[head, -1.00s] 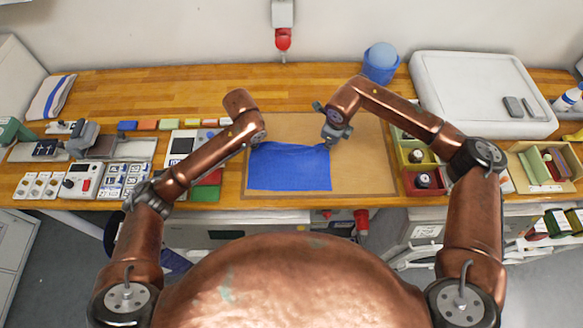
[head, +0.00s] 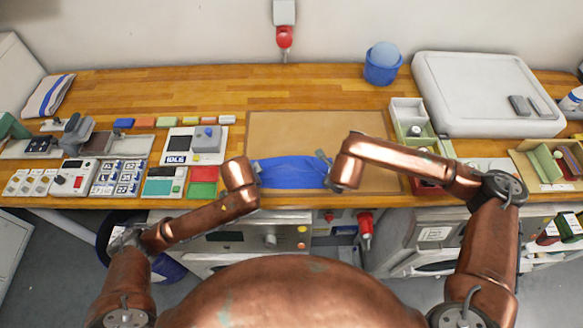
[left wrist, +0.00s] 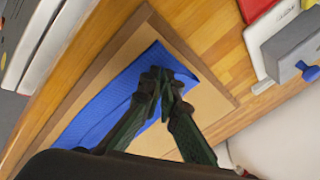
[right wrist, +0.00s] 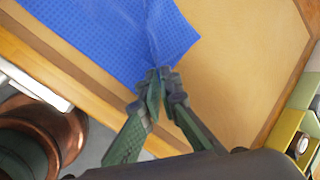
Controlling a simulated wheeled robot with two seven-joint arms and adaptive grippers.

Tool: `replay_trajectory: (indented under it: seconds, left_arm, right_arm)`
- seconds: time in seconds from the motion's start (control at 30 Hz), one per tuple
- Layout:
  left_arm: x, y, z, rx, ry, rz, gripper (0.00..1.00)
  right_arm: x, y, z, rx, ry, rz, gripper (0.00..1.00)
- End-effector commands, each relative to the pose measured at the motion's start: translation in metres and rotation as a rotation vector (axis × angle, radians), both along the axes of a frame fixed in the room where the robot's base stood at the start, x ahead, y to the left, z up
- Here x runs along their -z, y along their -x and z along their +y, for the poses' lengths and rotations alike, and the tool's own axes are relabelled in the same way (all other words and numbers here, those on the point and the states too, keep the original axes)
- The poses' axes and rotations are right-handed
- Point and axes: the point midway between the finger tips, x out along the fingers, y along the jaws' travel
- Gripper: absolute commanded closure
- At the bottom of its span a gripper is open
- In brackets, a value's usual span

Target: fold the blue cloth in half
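The blue cloth (head: 292,173) lies on the near part of the tan mat (head: 300,130) as a narrow, wide strip with a wrinkled upper surface; it looks doubled over toward me. My left gripper (left wrist: 158,80) is at the cloth's left end, its fingertips together on the cloth (left wrist: 110,95). My right gripper (right wrist: 163,78) is at the right end, fingertips closed on the cloth's edge, with a crease running from them across the cloth (right wrist: 110,35). In the head view my wrists partly hide both gripper tips, and how the layers' edges line up is not clear.
The far part of the mat is bare.

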Motion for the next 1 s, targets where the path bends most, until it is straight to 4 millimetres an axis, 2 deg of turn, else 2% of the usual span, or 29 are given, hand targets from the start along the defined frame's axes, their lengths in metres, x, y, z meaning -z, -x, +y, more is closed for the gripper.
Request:
replay_trajectory:
  seconds: [0.2,0.67,0.73,0.83,1.0]
  left_arm:
    - [0.0,0.0,0.001,-0.002,-0.001,-0.001,1.0]
    - [0.0,0.0,0.002,-0.003,-0.001,-0.001,0.68]
    - [-0.001,0.0,0.002,-0.002,0.0,0.0,0.68]
    - [-0.009,0.003,0.001,-0.002,-0.001,-0.003,0.68]
    - [-0.034,0.012,0.001,0.0,0.0,-0.004,0.68]
  right_arm:
    - [0.0,0.0,0.0,0.0,0.0,-0.001,1.0]
    - [0.0,0.0,0.001,-0.001,0.0,-0.001,0.69]
    - [-0.001,0.0,0.001,-0.001,0.0,-0.001,0.68]
    - [-0.009,0.003,0.002,-0.003,-0.002,-0.003,0.68]
    - [-0.033,0.013,0.002,-0.003,-0.001,-0.002,0.68]
